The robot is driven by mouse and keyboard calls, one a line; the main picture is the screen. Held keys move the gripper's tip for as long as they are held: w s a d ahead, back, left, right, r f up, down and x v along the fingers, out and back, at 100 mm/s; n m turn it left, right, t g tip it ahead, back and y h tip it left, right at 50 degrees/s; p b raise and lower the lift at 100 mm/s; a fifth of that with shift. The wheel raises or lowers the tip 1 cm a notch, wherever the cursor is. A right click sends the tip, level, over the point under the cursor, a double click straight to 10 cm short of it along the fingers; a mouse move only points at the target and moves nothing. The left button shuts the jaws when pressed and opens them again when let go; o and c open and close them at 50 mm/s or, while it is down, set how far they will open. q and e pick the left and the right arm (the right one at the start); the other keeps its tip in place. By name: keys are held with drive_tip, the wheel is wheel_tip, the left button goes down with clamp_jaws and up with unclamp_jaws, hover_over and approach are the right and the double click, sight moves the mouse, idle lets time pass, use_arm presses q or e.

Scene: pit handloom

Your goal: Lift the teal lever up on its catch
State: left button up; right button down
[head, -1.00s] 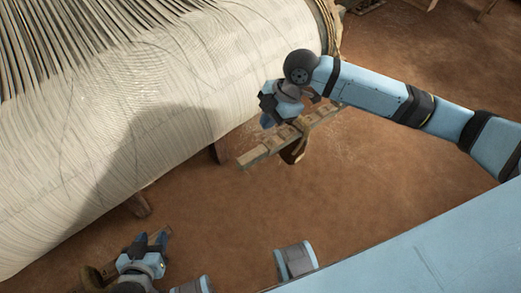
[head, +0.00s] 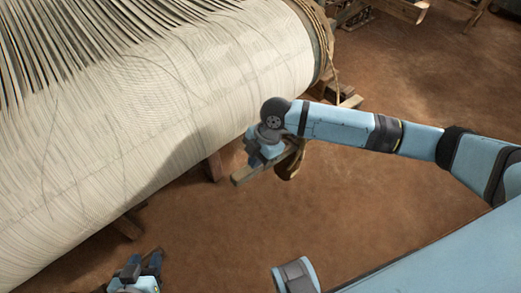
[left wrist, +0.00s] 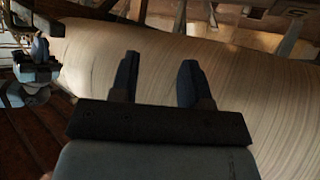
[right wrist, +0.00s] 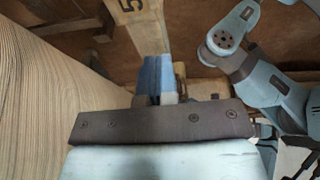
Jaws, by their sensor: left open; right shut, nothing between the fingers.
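I cannot make out the teal lever in any view. A notched wooden bar (head: 243,176) stands out below the right part of the cloth roller, with my right gripper (head: 252,160) over it and hiding part of it. In the right wrist view my right gripper (right wrist: 153,62) is shut and empty, its blue fingertips in front of a wooden post (right wrist: 136,18) marked "5". I cannot tell whether they touch. My left gripper (head: 140,262) is open and empty low in the head view; in the left wrist view its fingers (left wrist: 158,75) stand apart before the roller.
The wide cream warp roller (head: 180,110) fills the left of the head view. A brown curved piece (head: 291,165) hangs by the notched bar. Wooden blocks (head: 340,93) lie near the roller's end. Bare earth floor (head: 240,225) lies open in front.

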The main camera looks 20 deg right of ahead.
drive_tip(key=shift+w+a+f, duration=0.1)
drive_tip(key=shift+f, duration=0.45)
use_arm(q)
drive_tip(key=shift+r, duration=0.35)
drive_tip(key=shift+f, duration=0.1)
